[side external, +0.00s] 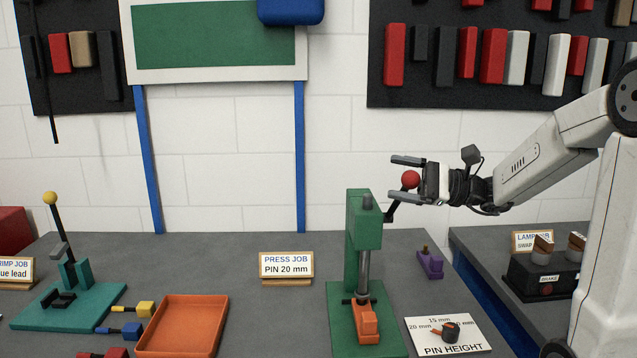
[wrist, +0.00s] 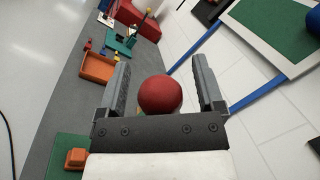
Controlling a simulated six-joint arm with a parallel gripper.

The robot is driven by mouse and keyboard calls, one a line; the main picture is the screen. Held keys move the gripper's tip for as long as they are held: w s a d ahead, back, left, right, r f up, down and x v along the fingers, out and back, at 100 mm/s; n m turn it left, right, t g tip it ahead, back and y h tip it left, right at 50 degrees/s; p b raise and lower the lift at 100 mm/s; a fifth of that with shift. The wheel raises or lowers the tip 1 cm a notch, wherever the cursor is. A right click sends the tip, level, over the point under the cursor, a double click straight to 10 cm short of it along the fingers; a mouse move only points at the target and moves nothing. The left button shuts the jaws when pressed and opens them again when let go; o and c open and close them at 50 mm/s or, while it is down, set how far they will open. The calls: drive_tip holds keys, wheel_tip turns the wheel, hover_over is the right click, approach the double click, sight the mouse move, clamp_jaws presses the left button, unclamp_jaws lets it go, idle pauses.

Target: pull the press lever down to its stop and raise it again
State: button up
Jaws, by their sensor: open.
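The green press (side external: 363,235) stands on the grey bench, with a steel ram above an orange block (side external: 366,319) on its base. Its dark lever (side external: 393,208) slants up to the right and ends in a red ball knob (side external: 411,179). My gripper (side external: 406,178) comes in level from the right, and the knob lies between its two spread fingers. In the wrist view the red knob (wrist: 160,95) sits between the fingers with a gap on each side. The lever arm is hidden there behind the knob and gripper. The orange block (wrist: 76,157) also shows at the lower left.
An orange tray (side external: 183,326) and a teal crimp stand (side external: 68,300) are left of the press. A PIN HEIGHT card (side external: 447,336) and a small purple piece (side external: 430,262) lie to its right. A PRESS JOB sign (side external: 286,267) stands behind. The air around the knob is clear.

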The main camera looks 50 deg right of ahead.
drive_tip(key=v, duration=0.7)
drive_tip(key=shift+s+d, duration=0.2)
drive_tip(key=shift+s, duration=0.05)
drive_tip(key=shift+f, duration=0.1)
drive_tip(key=a+f+n+g+h, duration=0.4)
drive_tip(key=a+f+n, duration=0.1)
drive_tip(key=f, duration=0.3)
drive_tip(key=a+f+n+g+h, duration=0.4)
drive_tip(key=f+n, duration=0.3)
drive_tip(key=f, duration=0.2)
drive_tip(key=a+f+n+g+h, duration=0.4)
drive_tip(key=a+f+n+g, duration=0.1)
drive_tip(key=a+f+n, duration=0.1)
wheel_tip(320, 180, down, 3)
drive_tip(key=shift+a+r+n+h, duration=0.15)
drive_tip(key=shift+a+n+h, duration=0.15)
drive_tip(key=shift+n, duration=0.2)
drive_tip(key=shift+w, duration=0.2)
